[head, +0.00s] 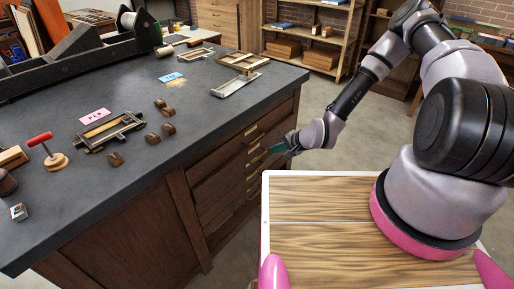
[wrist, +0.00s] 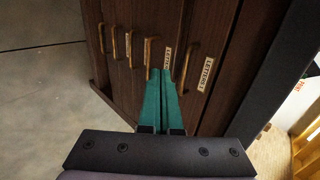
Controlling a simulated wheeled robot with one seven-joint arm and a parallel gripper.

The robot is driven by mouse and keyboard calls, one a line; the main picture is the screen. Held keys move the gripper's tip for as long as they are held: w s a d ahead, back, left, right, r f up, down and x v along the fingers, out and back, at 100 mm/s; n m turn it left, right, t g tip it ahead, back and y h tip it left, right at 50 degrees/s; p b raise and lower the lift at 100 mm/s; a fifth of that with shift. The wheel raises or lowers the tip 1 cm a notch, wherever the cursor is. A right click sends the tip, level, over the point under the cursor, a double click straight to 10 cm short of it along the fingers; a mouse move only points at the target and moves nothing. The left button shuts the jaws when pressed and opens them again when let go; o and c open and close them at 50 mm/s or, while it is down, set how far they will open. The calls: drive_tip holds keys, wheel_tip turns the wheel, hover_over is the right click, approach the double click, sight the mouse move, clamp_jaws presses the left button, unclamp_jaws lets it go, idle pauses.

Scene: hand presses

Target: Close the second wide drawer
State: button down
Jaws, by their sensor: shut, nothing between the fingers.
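The drawers are in the dark wood cabinet under the counter. In the wrist view the picture is turned, with the countertop edge to the right. The wide drawer labelled LETTERS (wrist: 215,40) is nearest the countertop. Beside it is the second wide drawer (wrist: 168,22), with a brass handle (wrist: 149,58) and a label partly hidden by my fingers. I cannot tell how far it stands out. My gripper (wrist: 165,73) has green fingers, closed together and empty, their tips at or just before the second drawer's front. In the head view my gripper (head: 287,149) is beside the drawer fronts.
Several more brass-handled drawers (wrist: 114,42) lie farther down. Open floor (head: 290,100) lies right of the cabinet. Shelves stand behind.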

sight(248, 152)
drive_tip(key=x, duration=0.3)
drive_tip(key=r+x, duration=0.1)
drive_tip(key=x, duration=0.3)
drive_tip(key=a+x, duration=0.1)
drive_tip(key=x, duration=0.3)
drive_tip(key=shift+w+a, duration=0.1)
drive_tip(key=shift+w, duration=0.4)
drive_tip(key=shift+w+a, duration=0.45)
drive_tip(key=shift+a, duration=0.05)
